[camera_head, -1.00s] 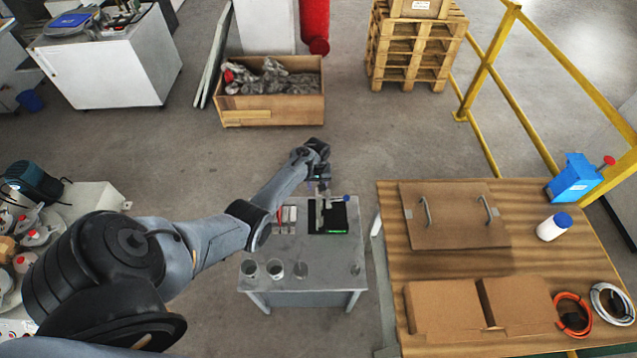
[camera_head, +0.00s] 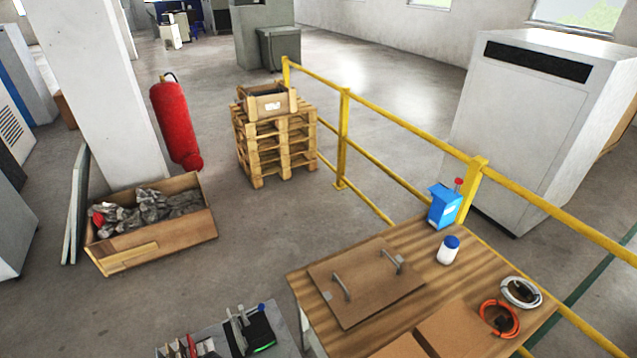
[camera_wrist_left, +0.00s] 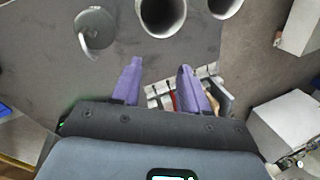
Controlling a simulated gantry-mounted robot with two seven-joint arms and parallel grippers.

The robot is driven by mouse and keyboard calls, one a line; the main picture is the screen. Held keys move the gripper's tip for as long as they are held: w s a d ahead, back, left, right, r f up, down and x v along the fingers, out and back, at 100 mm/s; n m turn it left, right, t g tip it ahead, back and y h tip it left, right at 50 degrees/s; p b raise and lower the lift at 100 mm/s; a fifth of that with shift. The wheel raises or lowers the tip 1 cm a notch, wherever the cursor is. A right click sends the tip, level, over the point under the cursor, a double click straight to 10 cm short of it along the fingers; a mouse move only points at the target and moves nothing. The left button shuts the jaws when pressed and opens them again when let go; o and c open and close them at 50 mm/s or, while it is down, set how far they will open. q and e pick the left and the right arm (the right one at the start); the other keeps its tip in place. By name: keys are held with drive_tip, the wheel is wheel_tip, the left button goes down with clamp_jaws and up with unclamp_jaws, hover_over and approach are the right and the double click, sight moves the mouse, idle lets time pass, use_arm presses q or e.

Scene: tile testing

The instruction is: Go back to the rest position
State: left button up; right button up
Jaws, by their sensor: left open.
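My left gripper (camera_wrist_left: 158,78) shows in the left wrist view with its two purple fingers apart and nothing between them. It is above the grey table (camera_wrist_left: 45,75), with a small tool rack (camera_wrist_left: 180,92) partly hidden behind its right finger. Two round metal cups (camera_wrist_left: 162,16) and a flat round piece (camera_wrist_left: 95,28) stand beyond the fingertips. In the head view neither arm shows. My right gripper is in neither view.
A wooden table (camera_head: 400,320) with a cardboard panel (camera_head: 365,285), a blue device (camera_head: 445,205) and a white bottle (camera_head: 448,252) stands at the right. A yellow railing (camera_head: 395,205) runs behind it. A box of scrap (camera_head: 150,240) and stacked pallets (camera_head: 275,145) stand on the floor.

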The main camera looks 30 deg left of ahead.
use_arm(q)
drive_tip(key=s+d+r+m+t+h, duration=0.1)
drive_tip(key=d+r+m+t, duration=0.1)
drive_tip(key=d+r, duration=0.5)
drive_tip(key=d+r+m+t, duration=0.1)
drive_tip(key=d+r+m, duration=0.3)
drive_tip(key=d, duration=0.5)
drive_tip(key=w+d+r+m+t+p, duration=0.1)
drive_tip(key=d+r+p, duration=0.2)
drive_tip(key=r+p, duration=0.5)
drive_tip(key=w+d+r+m+t+h+p, duration=0.1)
drive_tip(key=r+p, duration=0.8)
drive_tip(key=r, duration=1.6)
drive_tip(key=d+m+t, duration=0.1)
drive_tip(key=d, duration=0.1)
drive_tip(key=shift+w+d, duration=0.15)
drive_tip(key=shift+d, duration=0.2)
